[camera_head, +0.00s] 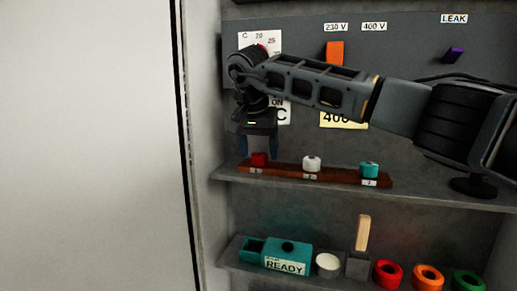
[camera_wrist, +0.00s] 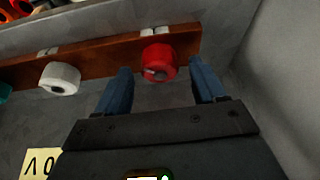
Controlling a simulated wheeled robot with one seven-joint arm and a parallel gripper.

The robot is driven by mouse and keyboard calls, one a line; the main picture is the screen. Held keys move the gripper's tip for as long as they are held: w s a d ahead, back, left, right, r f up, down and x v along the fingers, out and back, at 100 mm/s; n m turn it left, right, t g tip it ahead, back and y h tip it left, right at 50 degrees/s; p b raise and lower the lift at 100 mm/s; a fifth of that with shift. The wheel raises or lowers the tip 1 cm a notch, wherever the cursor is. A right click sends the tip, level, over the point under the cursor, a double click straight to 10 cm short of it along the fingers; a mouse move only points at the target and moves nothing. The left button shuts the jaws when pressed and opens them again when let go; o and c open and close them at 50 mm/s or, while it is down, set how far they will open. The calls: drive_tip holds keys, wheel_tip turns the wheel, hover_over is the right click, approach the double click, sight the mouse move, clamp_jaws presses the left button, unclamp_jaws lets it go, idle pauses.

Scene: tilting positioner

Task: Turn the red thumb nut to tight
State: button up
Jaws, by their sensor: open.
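The red thumb nut (camera_head: 259,159) sits at the left end of a brown wooden strip (camera_head: 336,175) on the upper shelf. It also shows in the wrist view (camera_wrist: 158,62), with a lighter mark on its face. My gripper (camera_head: 258,150) points down above and around the nut. In the wrist view my gripper (camera_wrist: 162,82) is open, one blue finger on each side of the red nut, with gaps visible on both sides. I cannot tell how deep the fingertips reach along the nut. The label under the nut is too small to read.
A white nut (camera_head: 312,163) and a teal nut (camera_head: 369,169) stand on the same strip to the right. A grey wall is close on the left. The lower shelf holds a teal READY box (camera_head: 286,256), a wooden-handled item (camera_head: 362,235) and coloured rings (camera_head: 428,277).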

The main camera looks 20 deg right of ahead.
drive_tip(key=shift+f, duration=0.3)
drive_tip(key=c, duration=1.1)
drive_tip(key=shift+o, duration=0.2)
drive_tip(key=shift+w+r, duration=0.1)
